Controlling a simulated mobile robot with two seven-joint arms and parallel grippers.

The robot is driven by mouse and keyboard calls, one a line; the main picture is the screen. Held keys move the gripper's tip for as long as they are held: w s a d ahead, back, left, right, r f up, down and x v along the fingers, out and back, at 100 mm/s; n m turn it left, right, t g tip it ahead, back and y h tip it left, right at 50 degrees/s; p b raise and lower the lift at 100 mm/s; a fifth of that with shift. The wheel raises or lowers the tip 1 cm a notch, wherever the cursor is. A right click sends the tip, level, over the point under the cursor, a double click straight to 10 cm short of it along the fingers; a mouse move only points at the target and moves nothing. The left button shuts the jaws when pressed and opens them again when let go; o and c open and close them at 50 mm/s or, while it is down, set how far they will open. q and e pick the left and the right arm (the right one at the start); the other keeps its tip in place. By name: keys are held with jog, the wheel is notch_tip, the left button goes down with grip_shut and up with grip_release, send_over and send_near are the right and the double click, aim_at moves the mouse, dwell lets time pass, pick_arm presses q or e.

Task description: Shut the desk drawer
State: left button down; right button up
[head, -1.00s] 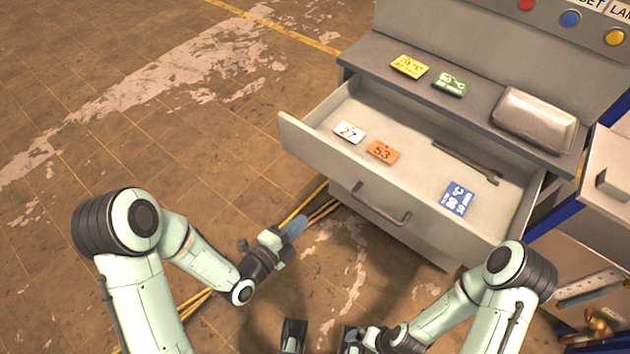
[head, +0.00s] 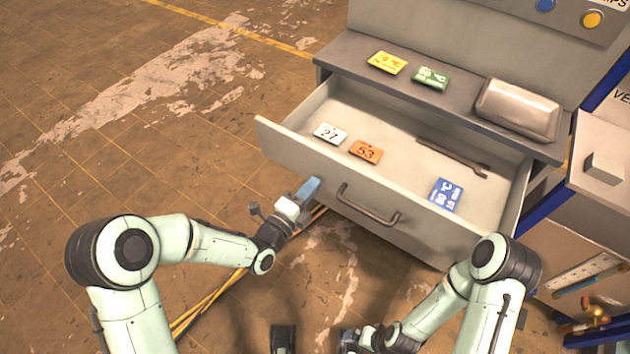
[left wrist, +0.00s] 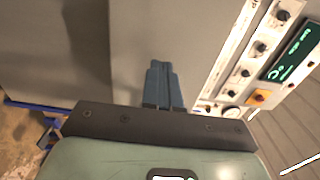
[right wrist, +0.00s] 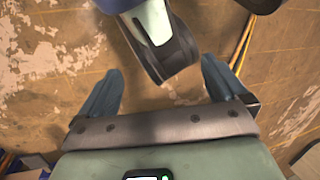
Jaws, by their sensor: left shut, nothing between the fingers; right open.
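The desk drawer (head: 300,150) is pulled well out of the grey desk (head: 335,52) in the head view. Its front has a dark bar handle (head: 368,207). My left gripper (head: 309,188) is shut and empty, just in front of the drawer front and left of the handle; I cannot tell whether it touches. In the left wrist view its blue fingers (left wrist: 162,84) are together before a grey surface. My right gripper is low at the bottom of the head view, away from the drawer; in the right wrist view its fingers (right wrist: 163,90) are apart with nothing between them.
The drawer holds a white card (head: 330,133), an orange card (head: 366,152), a blue card (head: 446,195) and a dark wrench (head: 452,157). On the desk top lie a yellow card (head: 386,62), a green card (head: 431,78) and a metal box (head: 518,108). Open floor lies left.

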pick_arm(q)
jog(key=shift+x, duration=1.05)
